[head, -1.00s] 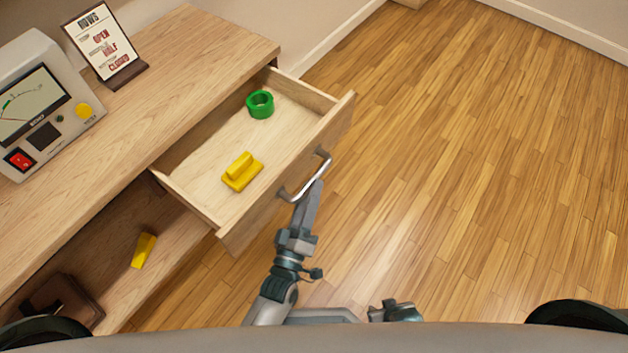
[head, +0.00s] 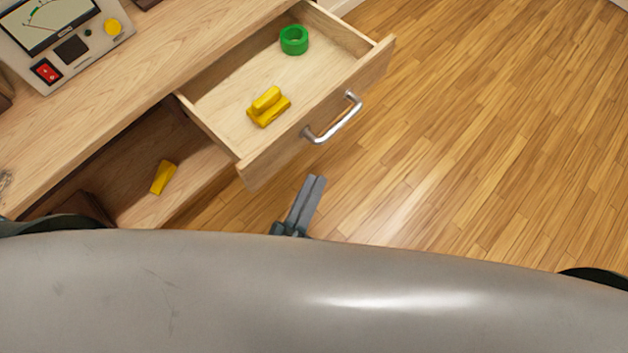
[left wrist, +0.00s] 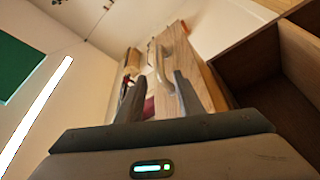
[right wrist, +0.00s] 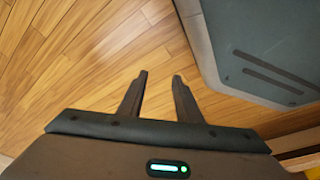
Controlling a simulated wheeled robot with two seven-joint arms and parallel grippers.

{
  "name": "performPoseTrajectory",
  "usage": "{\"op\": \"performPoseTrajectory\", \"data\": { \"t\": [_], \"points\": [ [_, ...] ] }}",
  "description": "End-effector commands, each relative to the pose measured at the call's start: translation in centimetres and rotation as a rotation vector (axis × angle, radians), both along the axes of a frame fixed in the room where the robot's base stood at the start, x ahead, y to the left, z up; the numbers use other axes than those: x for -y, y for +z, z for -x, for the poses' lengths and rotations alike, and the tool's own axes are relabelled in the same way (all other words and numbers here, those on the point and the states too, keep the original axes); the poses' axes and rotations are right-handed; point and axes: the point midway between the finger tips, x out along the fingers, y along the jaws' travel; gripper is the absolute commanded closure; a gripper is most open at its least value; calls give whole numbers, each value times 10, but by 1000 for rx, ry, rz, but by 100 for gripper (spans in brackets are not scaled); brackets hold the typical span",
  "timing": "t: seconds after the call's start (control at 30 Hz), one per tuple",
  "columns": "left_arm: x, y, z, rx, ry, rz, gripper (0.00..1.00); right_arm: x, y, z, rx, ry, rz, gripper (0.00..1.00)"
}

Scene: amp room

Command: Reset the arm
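My left gripper (head: 313,178) is in front of the open drawer (head: 275,165), below and apart from its silver handle (head: 335,122). In the left wrist view, the left gripper's fingers (left wrist: 158,78) stand apart with nothing held between them. The handle (left wrist: 165,72) shows beyond the fingertips there. My right gripper shows only in the right wrist view (right wrist: 160,75); its fingers are apart and empty above the wood floor. My grey body hides most of the left arm in the head view.
The drawer holds a green ring (head: 294,40) and a yellow block piece (head: 268,107). Another yellow piece (head: 163,177) lies on the lower shelf. A meter box (head: 65,45) stands on the desk top (head: 150,75). Open floor (head: 480,140) lies to the right.

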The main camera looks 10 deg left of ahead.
Motion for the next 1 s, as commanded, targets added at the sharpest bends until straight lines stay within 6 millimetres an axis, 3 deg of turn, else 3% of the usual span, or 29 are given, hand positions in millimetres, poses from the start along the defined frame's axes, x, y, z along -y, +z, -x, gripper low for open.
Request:
{"op": "performPoseTrajectory", "data": {
  "t": [0.47, 0.63, 0.77, 0.87, 1.0],
  "points": [
    [0, 0, 0, -1, 0, -1, 66, 0, 0, 0, 1, 0, 0, 69],
    [-1, -15, -4, -35, -2, -63, 66, 0, 3, -2, 11, 0, -2, 69],
    [-6, -52, -11, -115, -8, -205, 66, -5, 0, -4, 34, 2, -10, 69],
    [-17, -96, -15, -215, -24, -372, 66, -9, 0, -8, 63, 5, -17, 69],
    [-45, -171, -10, -390, -73, -652, 66, -16, 1, -14, 114, 11, -30, 69]
  ]
}}
